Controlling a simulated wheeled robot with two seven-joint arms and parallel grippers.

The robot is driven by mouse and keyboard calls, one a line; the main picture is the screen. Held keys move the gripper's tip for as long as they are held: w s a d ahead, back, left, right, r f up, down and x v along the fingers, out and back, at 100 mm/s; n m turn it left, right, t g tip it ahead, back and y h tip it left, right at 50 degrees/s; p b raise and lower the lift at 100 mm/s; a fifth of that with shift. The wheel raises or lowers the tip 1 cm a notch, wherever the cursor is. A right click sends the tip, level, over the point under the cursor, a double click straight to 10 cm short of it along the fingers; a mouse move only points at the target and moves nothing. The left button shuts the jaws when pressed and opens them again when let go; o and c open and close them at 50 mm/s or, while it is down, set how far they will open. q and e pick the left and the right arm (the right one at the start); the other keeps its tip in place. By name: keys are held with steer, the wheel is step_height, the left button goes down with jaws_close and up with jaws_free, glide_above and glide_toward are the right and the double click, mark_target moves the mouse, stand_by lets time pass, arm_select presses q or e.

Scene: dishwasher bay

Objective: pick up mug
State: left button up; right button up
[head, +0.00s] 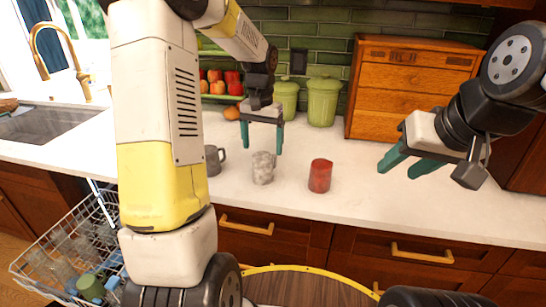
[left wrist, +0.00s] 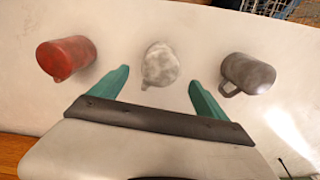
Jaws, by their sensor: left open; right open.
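Three mugs stand in a row on the white counter: a dark grey mug (head: 213,160), a speckled white-grey mug (head: 263,168) and a red mug (head: 320,176). My left gripper (head: 262,148) is open and empty, fingers down, close to the speckled mug. In the left wrist view, the speckled mug (left wrist: 160,62) lies ahead, between the lines of the two fingertips (left wrist: 158,78), with its handle towards the gripper. The red mug (left wrist: 68,57) is to its left and the grey mug (left wrist: 247,73) to its right. My right gripper (head: 399,168) is open and empty over the counter at the right.
Green canisters (head: 323,101) and a wooden drawer box (head: 405,88) stand at the back wall. A fruit rack (head: 220,90) is behind my left arm. A dishwasher rack (head: 45,265) with cups is pulled out at lower left. The counter right of the red mug is clear.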

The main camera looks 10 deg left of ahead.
mark_target(263, 165)
arm_select(q)
step_height(263, 165, down, 8)
steer(key=shift+f, duration=0.2)
stand_by(0.3)
steer(key=c, duration=1.5)
